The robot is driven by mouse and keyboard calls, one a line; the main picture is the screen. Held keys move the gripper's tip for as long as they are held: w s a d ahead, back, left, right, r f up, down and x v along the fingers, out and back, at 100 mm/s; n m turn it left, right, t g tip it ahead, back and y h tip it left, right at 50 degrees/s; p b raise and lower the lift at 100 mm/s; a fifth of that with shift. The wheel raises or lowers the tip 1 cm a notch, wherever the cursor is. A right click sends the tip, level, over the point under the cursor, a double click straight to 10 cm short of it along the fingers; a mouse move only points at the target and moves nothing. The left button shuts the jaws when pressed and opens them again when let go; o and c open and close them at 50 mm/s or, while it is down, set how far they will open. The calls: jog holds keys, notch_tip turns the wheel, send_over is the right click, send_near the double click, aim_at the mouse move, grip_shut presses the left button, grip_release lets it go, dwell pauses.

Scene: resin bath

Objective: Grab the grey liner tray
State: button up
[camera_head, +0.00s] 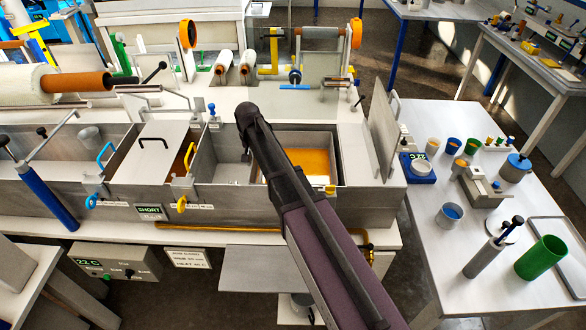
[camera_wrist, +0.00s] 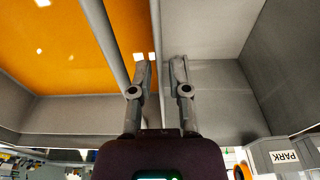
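The grey liner tray seems to be the grey-walled tray (camera_head: 333,172) with an orange floor in the right part of the metal bath. My arm hides part of it in the head view. In the wrist view a thin upright grey wall (camera_wrist: 157,22), which seems to be its rim, runs between my fingers. My gripper (camera_wrist: 160,62) has its two fingers apart, one on each side of this wall, with small gaps showing. The orange floor (camera_wrist: 60,60) lies left of it. In the head view the gripper (camera_head: 247,157) is down at the bath, mostly hidden by my arm.
A flat lid (camera_head: 150,160) with a black handle covers part of the left bath. An empty grey compartment (camera_head: 225,150) lies left of my arm. An upright metal panel (camera_head: 383,130) stands at the bath's right end. A white table (camera_head: 480,210) with pots is farther right.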

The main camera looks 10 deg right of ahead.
dwell(0.3)
grip_shut()
jog(key=shift+r, duration=0.25)
notch_tip(320, 180, up, 18)
jog(key=p, duration=1.8)
jog(key=shift+f, duration=0.2)
